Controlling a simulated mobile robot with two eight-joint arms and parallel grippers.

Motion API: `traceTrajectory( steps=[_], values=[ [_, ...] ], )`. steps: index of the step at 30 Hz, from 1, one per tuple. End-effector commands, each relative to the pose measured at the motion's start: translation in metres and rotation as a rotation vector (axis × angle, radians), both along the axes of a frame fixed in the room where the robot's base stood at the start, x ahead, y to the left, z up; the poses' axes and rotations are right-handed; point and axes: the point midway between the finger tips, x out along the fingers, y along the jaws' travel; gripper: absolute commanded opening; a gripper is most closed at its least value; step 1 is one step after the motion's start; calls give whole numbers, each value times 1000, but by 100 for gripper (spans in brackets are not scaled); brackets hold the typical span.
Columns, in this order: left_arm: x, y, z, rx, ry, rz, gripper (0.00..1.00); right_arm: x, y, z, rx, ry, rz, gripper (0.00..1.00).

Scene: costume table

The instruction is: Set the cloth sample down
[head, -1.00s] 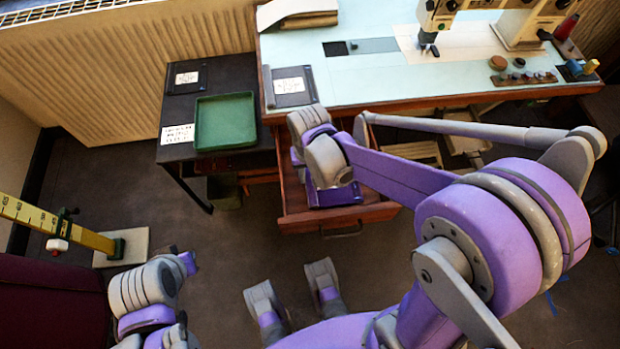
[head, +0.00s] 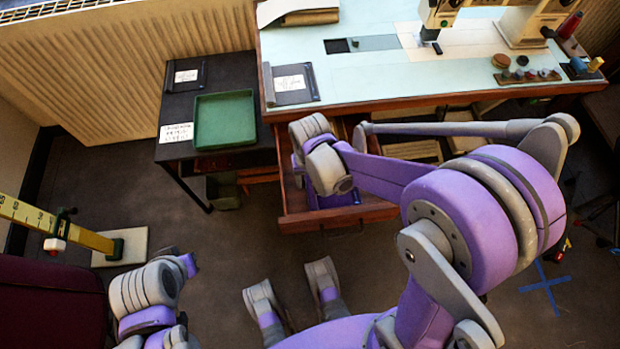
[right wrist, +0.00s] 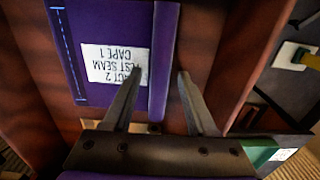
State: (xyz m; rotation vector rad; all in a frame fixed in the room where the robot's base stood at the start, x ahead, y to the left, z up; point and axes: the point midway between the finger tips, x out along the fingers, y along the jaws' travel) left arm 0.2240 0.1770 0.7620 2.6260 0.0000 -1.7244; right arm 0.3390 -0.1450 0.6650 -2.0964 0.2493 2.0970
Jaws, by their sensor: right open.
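The cloth sample (right wrist: 105,35) is a flat purple piece with a blue stitched line and a white label that reads upside down in the right wrist view. It lies in the open wooden drawer (head: 375,212); in the head view a purple part of it (head: 340,197) shows below my right wrist. My right gripper (right wrist: 160,73) is open over the sample, its fingers on either side of a raised purple strip along one edge. In the head view my right fingers are hidden behind the wrist. My left arm is at lower left, and its fingers cannot be made out.
The sewing table (head: 385,75) stands above the drawer, with a sewing machine (head: 535,22) and spools at right. A green tray (head: 225,120) lies on a black side table (head: 180,105) at left. A yellow measuring stick (head: 60,225) stands at far left. Open floor lies in front.

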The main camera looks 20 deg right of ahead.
Motion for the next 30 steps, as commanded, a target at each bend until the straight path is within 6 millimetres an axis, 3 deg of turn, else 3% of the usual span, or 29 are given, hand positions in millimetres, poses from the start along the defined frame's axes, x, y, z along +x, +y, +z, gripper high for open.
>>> traceTrajectory(
  steps=[8,21,30],
  values=[
    [0,0,7,0,-3,0,0,0,0,14,0,-1,0,58],
    [0,0,34,0,-12,0,0,0,0,103,0,-1,0,58],
    [0,0,39,0,-13,0,0,-8,-3,128,1,-24,13,58]
  ],
)
